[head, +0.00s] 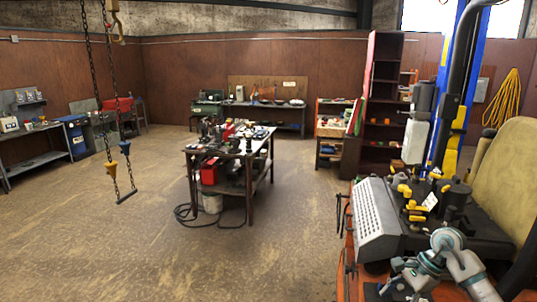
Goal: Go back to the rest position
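The mower (380,222) stands at the lower right, with a grey slotted hood, a black control panel with yellow knobs and levers, and a tan seat (515,180). My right arm comes in from the lower right in front of the mower and bends at a grey and teal joint. My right gripper (392,291) appears only in part, low at the bottom edge beside the mower, and its fingers cannot be made out. My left arm and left gripper are not in view.
A blue and yellow lift post (452,90) rises behind the mower. Chains with a bar (126,197) hang at the left. Benches and a red shelf (386,70) line the walls. The left floor is clear.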

